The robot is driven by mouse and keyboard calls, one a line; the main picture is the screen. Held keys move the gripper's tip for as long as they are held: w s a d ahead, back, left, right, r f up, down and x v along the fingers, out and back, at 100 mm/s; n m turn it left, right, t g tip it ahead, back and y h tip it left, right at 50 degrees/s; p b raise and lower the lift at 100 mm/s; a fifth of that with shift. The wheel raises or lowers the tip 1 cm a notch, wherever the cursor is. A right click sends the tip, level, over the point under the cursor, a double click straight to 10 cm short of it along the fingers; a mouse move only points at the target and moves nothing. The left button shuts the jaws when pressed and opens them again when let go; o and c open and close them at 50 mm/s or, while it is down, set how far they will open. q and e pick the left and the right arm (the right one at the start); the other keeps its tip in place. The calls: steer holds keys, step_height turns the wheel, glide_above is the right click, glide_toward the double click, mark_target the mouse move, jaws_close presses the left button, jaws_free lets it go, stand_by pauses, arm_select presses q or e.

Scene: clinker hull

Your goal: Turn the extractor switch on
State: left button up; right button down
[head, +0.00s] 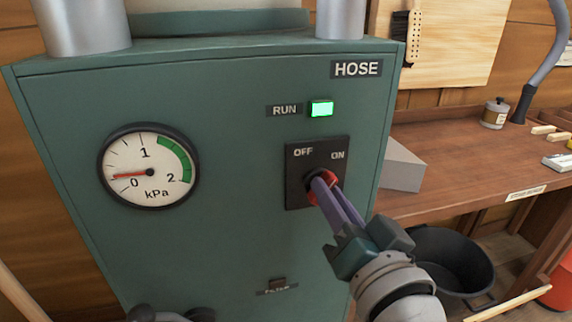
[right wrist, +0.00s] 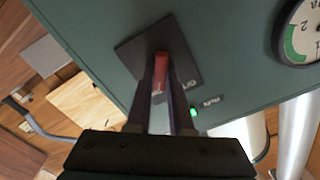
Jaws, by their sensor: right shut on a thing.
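The extractor switch is a red handle (head: 331,178) on a black plate (head: 297,188) marked OFF at left and ON at right, on the front of a green cabinet (head: 235,245). My right gripper (head: 322,185) reaches in from the lower right and is shut on the red handle. Its fingers cover much of the handle, so which mark it points to is hard to tell. The right wrist view shows the handle (right wrist: 161,72) between the two fingers. The RUN lamp (head: 321,109) glows green. My left gripper cannot be made out.
A round kPa gauge (head: 148,166) at left has its red needle near 0. A wooden bench (head: 440,160) with a small jar (head: 495,113) stands at right, with a black bucket (head: 450,262) below it. A dark shape at the bottom edge is unclear.

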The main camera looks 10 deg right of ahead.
stand_by(0.3)
steer(key=c, duration=0.8)
jaws_free()
steer(key=s, duration=1)
steer(key=shift+d, duration=0.2)
steer(key=shift+a+p, duration=0.1)
steer(key=shift+p, duration=0.2)
